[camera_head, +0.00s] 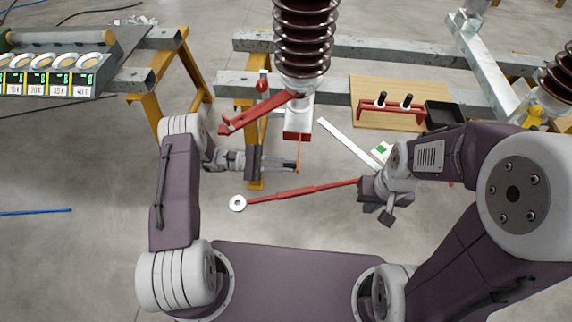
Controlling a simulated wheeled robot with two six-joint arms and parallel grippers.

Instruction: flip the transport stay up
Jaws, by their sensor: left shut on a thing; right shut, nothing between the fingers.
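My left gripper (292,165) is shut on a thin orange-red bar (299,151) just below the red block (297,131) under the brown ribbed insulator (303,40). I take this bar to be the transport stay, but its ends are hard to make out. A red flat lever (255,112) slants down to the left from the insulator's foot, above my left gripper. My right gripper (368,190) is shut and empty at the lower right. A long red rod (300,191) with a pale ring end (237,203) runs up to it; I cannot tell whether they touch.
Grey steel beams (350,50) on yellow trestles (182,75) stand behind. A wooden board (385,92) carries a red handled bracket (392,107), beside a black tray (443,115). A rack of labelled rings (45,82) is at left. A blue rod (35,212) lies on open floor.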

